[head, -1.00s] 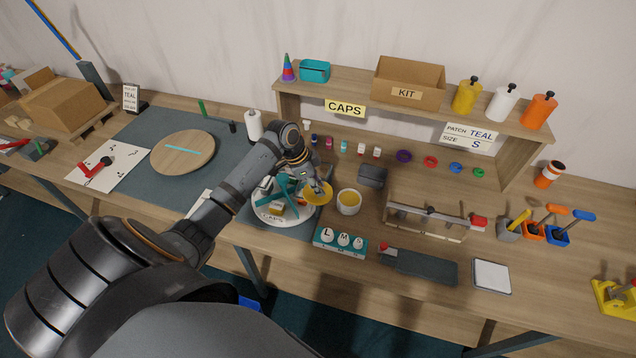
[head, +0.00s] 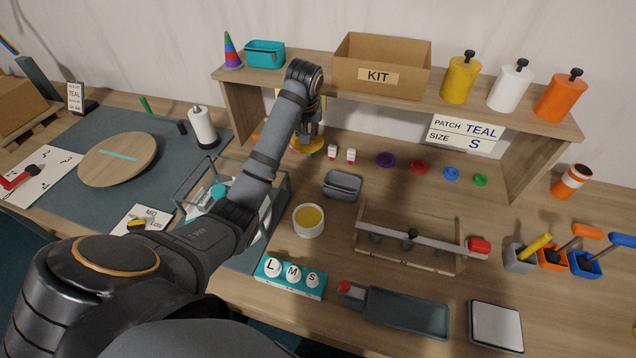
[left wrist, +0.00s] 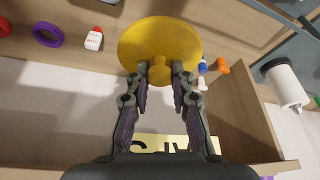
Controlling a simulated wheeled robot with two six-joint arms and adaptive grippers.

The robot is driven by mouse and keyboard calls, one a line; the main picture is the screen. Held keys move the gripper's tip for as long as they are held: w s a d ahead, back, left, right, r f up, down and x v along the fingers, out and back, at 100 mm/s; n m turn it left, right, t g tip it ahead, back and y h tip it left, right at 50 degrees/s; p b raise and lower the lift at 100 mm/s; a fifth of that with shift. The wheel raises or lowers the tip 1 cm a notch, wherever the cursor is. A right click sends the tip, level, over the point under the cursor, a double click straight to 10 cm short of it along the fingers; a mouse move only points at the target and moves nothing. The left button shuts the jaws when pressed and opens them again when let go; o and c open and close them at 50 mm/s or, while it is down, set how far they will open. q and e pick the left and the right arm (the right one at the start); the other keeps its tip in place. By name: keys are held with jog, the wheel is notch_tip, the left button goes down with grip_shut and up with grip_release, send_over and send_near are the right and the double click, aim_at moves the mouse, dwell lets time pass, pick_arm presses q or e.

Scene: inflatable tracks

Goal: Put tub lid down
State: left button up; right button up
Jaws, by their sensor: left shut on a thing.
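The round yellow tub lid (head: 301,149) hangs from my left gripper (head: 310,136) under the shelf, near its left half. The left wrist view shows the lid (left wrist: 160,38) with my left gripper (left wrist: 160,74) shut on its knob. I cannot tell whether the lid touches the table top. The open white tub (head: 308,228), with yellow contents, stands on the table in front of the shelf, apart from the lid. My left arm hides part of the wire basket area to the left. My right gripper is not in view.
Small white bottles with red caps (head: 351,156) stand right of the lid, followed by coloured rings such as a purple one (head: 385,159). A grey container (head: 342,185) stands behind the tub. The shelf (head: 400,106) is overhead.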

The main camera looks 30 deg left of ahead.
pick_arm(q)
jog(key=shift+a+r, duration=0.1)
jog(key=shift+r, duration=0.05)
jog(key=shift+s+a+f+p, duration=0.2)
jog(key=shift+s+f+p, duration=0.15)
jog(key=shift+s, duration=0.3)
jog(key=shift+s+f, duration=0.15)
jog(key=shift+f, duration=0.8)
jog(key=f, duration=0.3)
jog(key=f+p, duration=0.1)
jog(key=f, duration=0.3)
jog(key=f+p, duration=0.1)
jog(key=f, duration=0.2)
jog(key=shift+w+d+f, duration=0.1)
jog(key=shift+w+f, duration=0.25)
jog(key=shift+f, duration=0.3)
notch_tip(320, 180, down, 3)
jog(key=shift+f+p, duration=0.2)
jog(key=shift+p, duration=0.15)
jog(key=shift+f, duration=0.15)
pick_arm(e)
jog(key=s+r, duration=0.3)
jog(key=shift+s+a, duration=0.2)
pick_arm(q)
jog(key=shift+f, duration=0.1)
